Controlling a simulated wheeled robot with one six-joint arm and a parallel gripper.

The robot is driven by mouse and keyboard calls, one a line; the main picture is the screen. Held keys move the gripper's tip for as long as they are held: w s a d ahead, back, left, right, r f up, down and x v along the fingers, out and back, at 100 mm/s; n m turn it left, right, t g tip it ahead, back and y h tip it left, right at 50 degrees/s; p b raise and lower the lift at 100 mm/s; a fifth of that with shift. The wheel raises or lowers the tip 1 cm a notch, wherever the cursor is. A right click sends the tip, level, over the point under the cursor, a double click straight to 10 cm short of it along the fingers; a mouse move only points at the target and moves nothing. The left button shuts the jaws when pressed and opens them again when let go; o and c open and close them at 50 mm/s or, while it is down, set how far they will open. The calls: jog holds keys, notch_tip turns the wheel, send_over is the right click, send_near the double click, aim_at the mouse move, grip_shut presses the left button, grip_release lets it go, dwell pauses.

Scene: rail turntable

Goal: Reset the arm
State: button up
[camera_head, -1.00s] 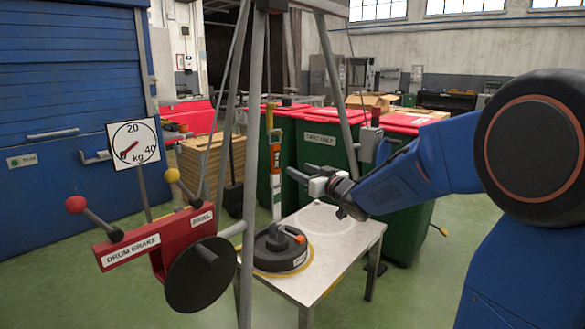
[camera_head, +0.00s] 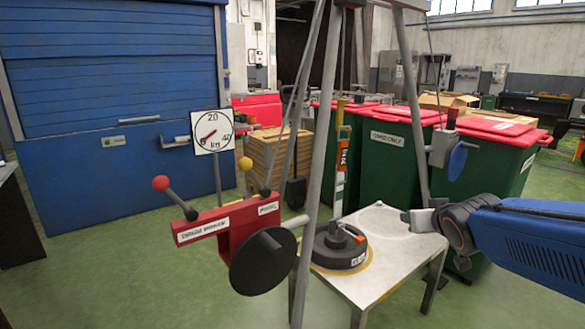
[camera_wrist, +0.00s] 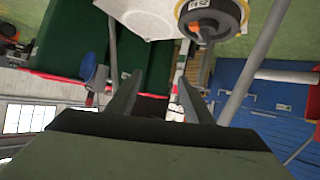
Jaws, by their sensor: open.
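My arm reaches in from the right in the head view, with my gripper (camera_head: 412,220) over the right part of the small white table (camera_head: 391,274). In the wrist view my gripper (camera_wrist: 152,84) shows two dark fingers spread apart with nothing between them. A black round weight (camera_head: 339,246) with an orange part on top sits on the table inside a yellow ring, left of my gripper and apart from it. The weight also shows at the top of the wrist view (camera_wrist: 212,18).
A red drum brake unit (camera_head: 229,228) with two ball-topped levers stands at the front left, beside a tripod leg (camera_head: 318,160). A dial (camera_head: 212,131) in kg is behind it. Green bins (camera_head: 388,165) with red lids stand behind the table. Green floor is open at left.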

jog(key=s+a+f+g, duration=0.1)
jog(key=s+f+g, duration=0.1)
jog(key=s, duration=0.7)
jog(key=s+a+f+g, duration=0.2)
jog(key=s+f, duration=0.3)
jog(key=s, duration=0.4)
jog(key=s+a+f+g+y, duration=0.1)
jog(key=s+f+g, duration=0.2)
jog(key=s, duration=0.5)
jog(key=shift+s+a+f+g, duration=0.2)
jog(key=shift+s+g, duration=0.1)
jog(key=shift+s, duration=0.1)
jog(key=shift+w+d, duration=0.1)
